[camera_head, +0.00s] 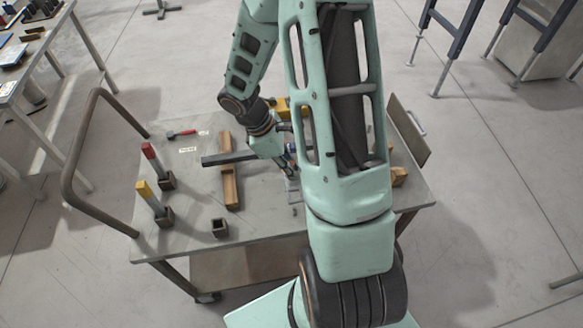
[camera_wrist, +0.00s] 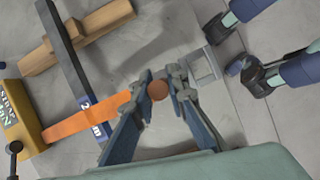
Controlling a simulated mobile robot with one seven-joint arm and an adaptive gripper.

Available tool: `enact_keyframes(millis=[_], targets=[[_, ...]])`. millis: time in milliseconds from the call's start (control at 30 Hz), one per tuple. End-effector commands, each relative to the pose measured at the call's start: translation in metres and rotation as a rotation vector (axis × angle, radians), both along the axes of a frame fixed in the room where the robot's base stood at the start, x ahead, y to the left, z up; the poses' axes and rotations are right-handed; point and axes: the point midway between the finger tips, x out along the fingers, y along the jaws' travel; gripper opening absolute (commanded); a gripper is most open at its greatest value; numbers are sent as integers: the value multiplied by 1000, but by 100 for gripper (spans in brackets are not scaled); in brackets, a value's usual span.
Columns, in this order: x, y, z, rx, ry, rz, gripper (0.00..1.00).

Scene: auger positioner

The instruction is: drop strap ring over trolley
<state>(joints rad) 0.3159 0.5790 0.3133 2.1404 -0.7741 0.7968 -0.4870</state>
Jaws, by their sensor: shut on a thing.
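An orange strap (camera_wrist: 80,126) runs from a yellow box (camera_wrist: 19,120) on the left of the wrist view to my gripper (camera_wrist: 158,84). My gripper is shut on the strap's end, where a round orange-brown piece (camera_wrist: 157,91) shows between the fingertips. I cannot make out a ring's shape there. The yellow box also shows in the head view (camera_head: 282,106), partly behind my arm. In the head view my gripper (camera_head: 290,165) is low over the wheeled cart top, mostly hidden by my arm. The wheeled cart (camera_head: 190,243) is the only trolley-like thing I can identify.
A dark bar (camera_head: 226,159) lies across a wooden beam (camera_head: 229,185). Red (camera_head: 152,153) and yellow (camera_head: 149,197) handled tools stand in holders at left. An empty square holder (camera_head: 220,228) is near the front. A grey square piece (camera_wrist: 207,65) lies beyond my fingertips.

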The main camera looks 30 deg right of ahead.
Motion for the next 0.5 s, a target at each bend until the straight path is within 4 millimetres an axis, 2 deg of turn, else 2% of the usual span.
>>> enact_keyframes(millis=[267, 500], targets=[[0, 0, -17, -1, 1, 2, 0], [0, 0, -41, 0, 2, 1, 0]])
